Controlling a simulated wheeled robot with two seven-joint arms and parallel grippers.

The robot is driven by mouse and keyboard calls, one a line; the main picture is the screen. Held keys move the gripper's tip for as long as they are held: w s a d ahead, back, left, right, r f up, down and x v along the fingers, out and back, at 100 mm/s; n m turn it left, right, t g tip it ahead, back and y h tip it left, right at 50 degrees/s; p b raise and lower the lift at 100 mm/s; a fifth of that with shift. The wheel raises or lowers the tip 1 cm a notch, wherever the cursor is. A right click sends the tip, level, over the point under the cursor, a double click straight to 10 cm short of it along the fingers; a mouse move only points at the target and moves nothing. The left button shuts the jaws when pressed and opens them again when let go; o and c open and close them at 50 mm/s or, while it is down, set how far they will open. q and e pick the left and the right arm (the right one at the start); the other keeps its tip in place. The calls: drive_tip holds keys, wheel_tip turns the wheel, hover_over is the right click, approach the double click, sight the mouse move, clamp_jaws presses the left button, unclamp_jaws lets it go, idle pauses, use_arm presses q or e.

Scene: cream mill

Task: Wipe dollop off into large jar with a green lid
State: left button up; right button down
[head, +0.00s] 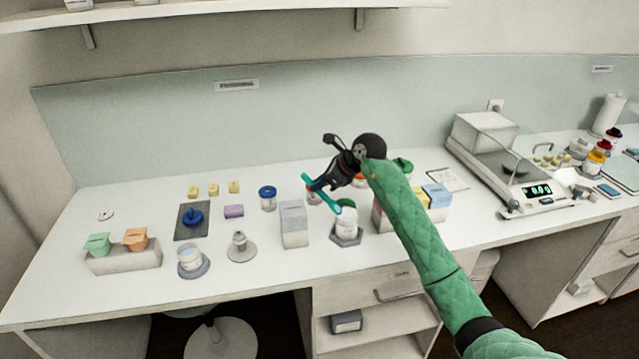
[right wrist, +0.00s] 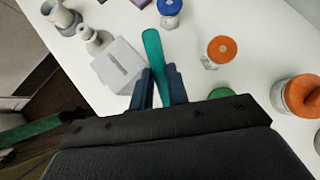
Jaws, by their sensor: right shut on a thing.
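My right gripper (head: 322,184) is shut on a teal spatula (head: 327,193), which also shows between the fingers in the right wrist view (right wrist: 153,55). The spatula slants down to the right in the head view. No dollop can be made out on it. A white jar with a green top (head: 346,222) stands on a hexagonal base just below the spatula's lower end; I cannot tell if they touch. A green lid (right wrist: 219,93) is partly hidden by my gripper in the wrist view. Another green lid (head: 402,164) shows behind my right arm. My left gripper is not clearly visible.
A grey box (head: 294,225) stands left of the white jar. A blue-lidded jar (head: 268,197) and an orange-lidded jar (right wrist: 221,50) stand near. A tray with cups (head: 125,258) is at the left, a balance (head: 538,190) at the right. The front edge has free room.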

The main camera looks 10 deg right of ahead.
drive_tip(key=shift+w+a+b, duration=0.15)
drive_tip(key=shift+a+b, duration=0.1)
drive_tip(key=shift+b, duration=0.15)
idle(0.9)
drive_tip(key=shift+r, duration=0.1)
drive_tip(key=shift+r+p, duration=0.35)
drive_tip(key=shift+r, duration=2.55)
